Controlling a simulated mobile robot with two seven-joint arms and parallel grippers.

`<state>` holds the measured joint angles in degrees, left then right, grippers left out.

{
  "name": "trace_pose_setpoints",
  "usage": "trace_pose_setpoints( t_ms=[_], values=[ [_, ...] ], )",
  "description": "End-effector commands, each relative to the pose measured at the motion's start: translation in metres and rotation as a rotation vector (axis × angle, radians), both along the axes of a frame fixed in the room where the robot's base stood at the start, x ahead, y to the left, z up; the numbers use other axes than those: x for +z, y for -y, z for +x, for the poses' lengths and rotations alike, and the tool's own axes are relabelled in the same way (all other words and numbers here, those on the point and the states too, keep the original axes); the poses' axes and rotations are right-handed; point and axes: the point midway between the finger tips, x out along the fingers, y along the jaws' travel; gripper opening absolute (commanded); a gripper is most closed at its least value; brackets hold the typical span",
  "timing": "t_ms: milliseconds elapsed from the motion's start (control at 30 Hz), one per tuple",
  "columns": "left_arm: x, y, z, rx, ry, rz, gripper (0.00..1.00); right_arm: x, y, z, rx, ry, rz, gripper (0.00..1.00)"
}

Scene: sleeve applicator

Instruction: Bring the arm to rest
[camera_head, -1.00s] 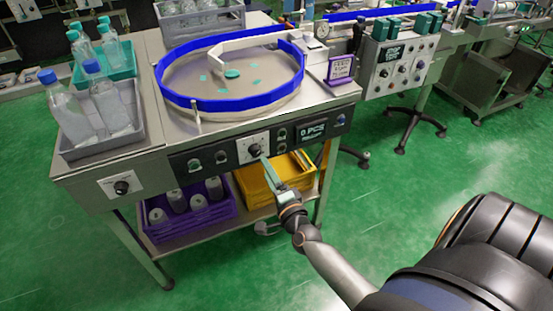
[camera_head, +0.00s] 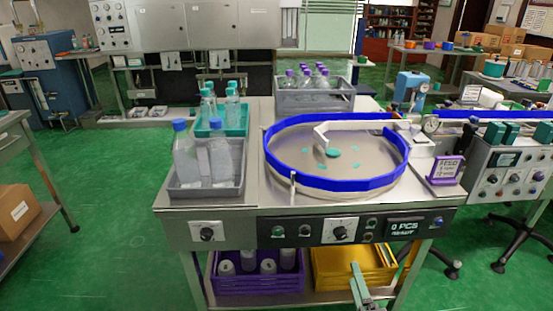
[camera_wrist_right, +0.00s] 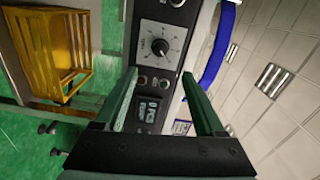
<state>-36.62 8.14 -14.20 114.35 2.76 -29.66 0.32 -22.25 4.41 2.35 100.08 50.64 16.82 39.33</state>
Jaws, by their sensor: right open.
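My right gripper (camera_head: 357,285) shows at the bottom edge of the head view, in front of the yellow crate and below the control panel. In the right wrist view its two green fingers (camera_wrist_right: 160,85) stand apart with nothing between them. Beyond the fingertips that view shows the panel's dial (camera_wrist_right: 158,46) and display (camera_wrist_right: 151,110); the fingers are apart from the dial. In the head view the same dial (camera_head: 340,230) is unobstructed. The rest of my right arm is cut off by the frame. My left gripper is in neither view.
The steel table (camera_head: 253,190) carries a blue-rimmed turntable (camera_head: 335,187), a grey tray (camera_head: 206,190) with bottles and a purple sign (camera_head: 444,169). The purple crate (camera_head: 258,280) and yellow crate (camera_head: 350,264) sit on its lower shelf. Green floor at left is open.

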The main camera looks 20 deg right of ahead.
Motion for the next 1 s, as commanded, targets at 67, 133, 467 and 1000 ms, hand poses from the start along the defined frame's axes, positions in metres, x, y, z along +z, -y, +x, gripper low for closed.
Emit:
trace_pose_setpoints(
  t_ms=[67,133,467,1000],
  values=[
    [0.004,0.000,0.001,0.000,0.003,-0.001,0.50,0.002,-0.003,-0.001,0.011,-0.010,-0.016,0.71],
    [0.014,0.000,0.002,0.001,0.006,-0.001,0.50,0.005,-0.015,-0.004,0.054,-0.048,-0.079,0.71],
    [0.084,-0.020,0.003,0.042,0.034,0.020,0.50,-0.006,-0.127,-0.089,0.626,-0.467,-0.929,0.71],
    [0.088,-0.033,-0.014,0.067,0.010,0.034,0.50,-0.024,-0.146,-0.150,0.910,-0.622,-1.370,0.71]
  ],
)
